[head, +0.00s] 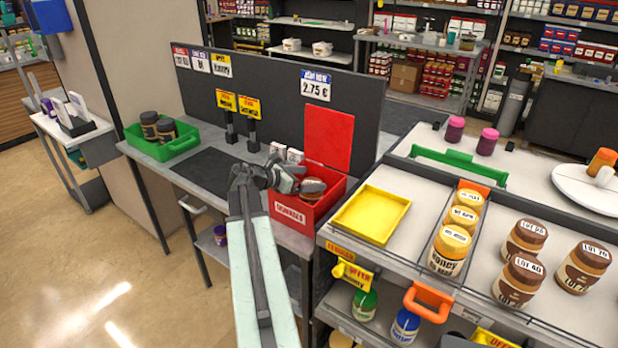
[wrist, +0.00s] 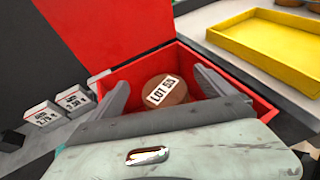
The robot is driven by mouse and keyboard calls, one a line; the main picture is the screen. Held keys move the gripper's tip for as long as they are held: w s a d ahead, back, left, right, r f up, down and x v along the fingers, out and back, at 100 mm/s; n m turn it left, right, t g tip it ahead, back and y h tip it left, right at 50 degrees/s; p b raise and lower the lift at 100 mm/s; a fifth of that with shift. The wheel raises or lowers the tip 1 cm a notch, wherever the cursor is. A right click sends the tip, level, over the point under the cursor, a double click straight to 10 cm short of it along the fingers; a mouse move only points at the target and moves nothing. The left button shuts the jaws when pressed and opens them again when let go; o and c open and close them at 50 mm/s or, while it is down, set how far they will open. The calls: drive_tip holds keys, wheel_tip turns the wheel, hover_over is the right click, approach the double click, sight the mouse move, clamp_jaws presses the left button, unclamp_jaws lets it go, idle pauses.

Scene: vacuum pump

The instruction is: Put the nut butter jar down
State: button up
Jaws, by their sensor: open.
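A nut butter jar with a brown lid labelled "LOT 55" (wrist: 165,90) stands inside a red box (wrist: 262,108) with its lid raised. The jar is partly hidden by my gripper in the head view (head: 312,197). My gripper (head: 303,184) is open and reaches into the red box (head: 287,214). In the wrist view its two fingers (wrist: 163,84) stand on either side of the jar, with a gap visible beside it. The jar's lower part is hidden.
A green crate (head: 184,143) with dark-lidded jars is at the left of the counter, beside a black mat (head: 207,172). A yellow tray (head: 371,213) is right of the box. Honey jars (head: 450,250) and brown LOT jars (head: 518,281) stand farther right. Small price cards (wrist: 73,101) are left of the box.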

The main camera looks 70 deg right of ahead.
drive_tip(key=shift+s+a+p, duration=0.2)
drive_tip(key=shift+a+p, duration=0.05)
drive_tip(key=shift+p, duration=0.2)
drive_tip(key=p+v, duration=0.5)
drive_tip(key=v, duration=0.7)
drive_tip(key=shift+d+r, duration=0.25)
drive_tip(key=shift+w, duration=0.15)
